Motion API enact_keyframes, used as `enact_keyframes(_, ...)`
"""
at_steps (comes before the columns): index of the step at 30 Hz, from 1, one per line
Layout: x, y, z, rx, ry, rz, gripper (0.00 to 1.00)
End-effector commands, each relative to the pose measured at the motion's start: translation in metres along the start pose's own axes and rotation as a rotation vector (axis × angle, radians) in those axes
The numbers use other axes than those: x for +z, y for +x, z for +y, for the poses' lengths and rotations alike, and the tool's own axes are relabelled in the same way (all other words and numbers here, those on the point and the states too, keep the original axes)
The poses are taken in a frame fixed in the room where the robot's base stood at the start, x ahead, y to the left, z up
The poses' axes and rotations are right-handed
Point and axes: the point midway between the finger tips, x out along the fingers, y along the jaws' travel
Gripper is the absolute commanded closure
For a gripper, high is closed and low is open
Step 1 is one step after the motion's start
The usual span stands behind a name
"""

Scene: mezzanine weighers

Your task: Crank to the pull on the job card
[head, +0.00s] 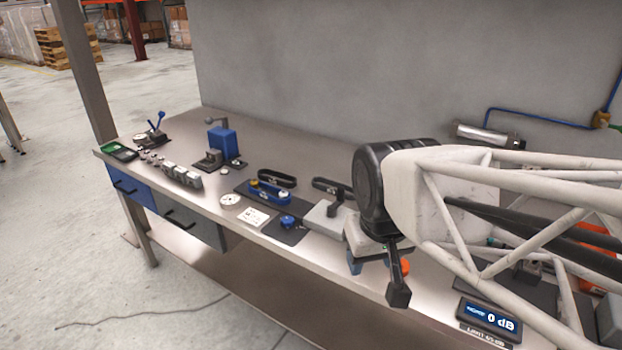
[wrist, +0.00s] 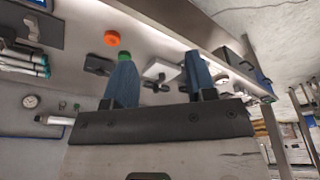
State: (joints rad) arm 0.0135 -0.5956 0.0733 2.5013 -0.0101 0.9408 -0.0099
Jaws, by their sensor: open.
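My gripper (head: 374,268) hangs above the front of the bench, right of centre in the head view. In the wrist view its two blue fingers (wrist: 158,52) are apart, with nothing held between them. An orange knob (head: 403,267) is just right of the gripper; it also shows in the wrist view (wrist: 111,38). A display (head: 487,318) at the front right reads 0, with a unit too small to be sure of. A white printed card (head: 252,217) lies near the bench's front edge; its text is unreadable. I cannot tell which part is the crank.
On the bench (head: 225,187) stand a grey block (head: 325,219), a blue belt-like device (head: 268,193), a dial (head: 230,199), a blue lever press (head: 222,140) and a green-lidded tray (head: 118,150). A wall rises behind. My arm hides much of the bench's right side.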

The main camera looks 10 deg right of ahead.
Motion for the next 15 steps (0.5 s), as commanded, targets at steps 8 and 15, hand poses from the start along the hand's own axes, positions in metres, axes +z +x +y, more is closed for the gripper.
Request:
enact_keyframes(8, -0.054, 0.003, 0.006, 0.001, -0.051, -0.03, 0.49)
enact_keyframes(15, -0.107, 0.011, 0.014, -0.001, -0.104, -0.057, 0.49)
